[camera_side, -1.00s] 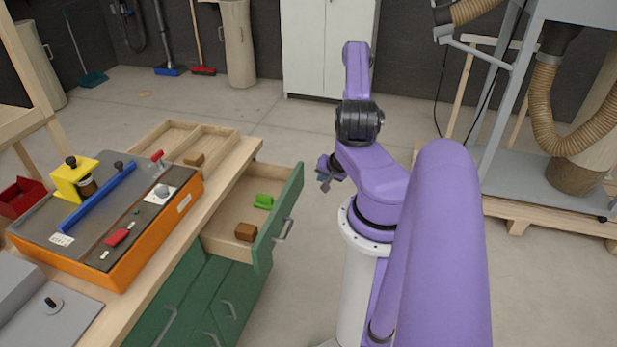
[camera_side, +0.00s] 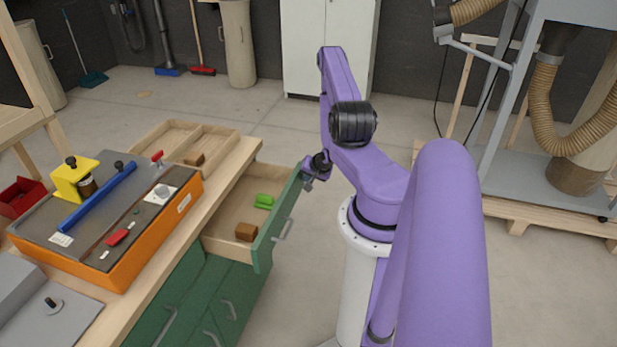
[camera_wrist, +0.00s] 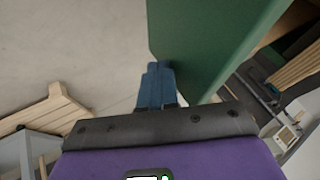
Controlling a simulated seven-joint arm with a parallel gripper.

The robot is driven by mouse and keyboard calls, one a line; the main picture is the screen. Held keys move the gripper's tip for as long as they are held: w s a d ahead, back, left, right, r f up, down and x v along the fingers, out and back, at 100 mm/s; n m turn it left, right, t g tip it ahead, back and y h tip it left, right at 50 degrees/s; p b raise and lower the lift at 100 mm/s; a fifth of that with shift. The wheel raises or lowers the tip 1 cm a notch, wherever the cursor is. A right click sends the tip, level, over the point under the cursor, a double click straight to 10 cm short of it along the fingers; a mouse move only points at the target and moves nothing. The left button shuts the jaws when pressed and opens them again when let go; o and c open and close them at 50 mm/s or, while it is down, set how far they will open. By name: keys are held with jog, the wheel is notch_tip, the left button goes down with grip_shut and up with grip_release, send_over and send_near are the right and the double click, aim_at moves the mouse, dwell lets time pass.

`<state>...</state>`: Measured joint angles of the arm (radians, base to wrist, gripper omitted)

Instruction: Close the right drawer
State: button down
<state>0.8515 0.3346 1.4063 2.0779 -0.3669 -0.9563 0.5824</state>
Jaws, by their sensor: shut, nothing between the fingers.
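The right drawer (camera_side: 262,246) has a green front and stands pulled out from the green cabinet under the workbench. A bar handle (camera_side: 283,230) is on its outer face. Inside lie a green piece (camera_side: 264,201) and a brown block (camera_side: 245,232). My gripper (camera_side: 308,187) is at the far top corner of the drawer front, on its outer side. In the wrist view my shut, empty fingers (camera_wrist: 158,72) are right beside the green drawer front (camera_wrist: 205,45). I cannot tell whether they touch it.
The workbench (camera_side: 185,245) carries an orange-sided machine (camera_side: 150,232) and an open wooden tray (camera_side: 185,140). Other green drawers (camera_side: 230,295) below are shut. The floor between the drawer and my base is clear. A grey machine frame (camera_side: 550,190) stands on a pallet at right.

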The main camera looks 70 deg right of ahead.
aim_at(270, 172)
jog(key=w, duration=1.3)
jog(key=shift+w, duration=0.25)
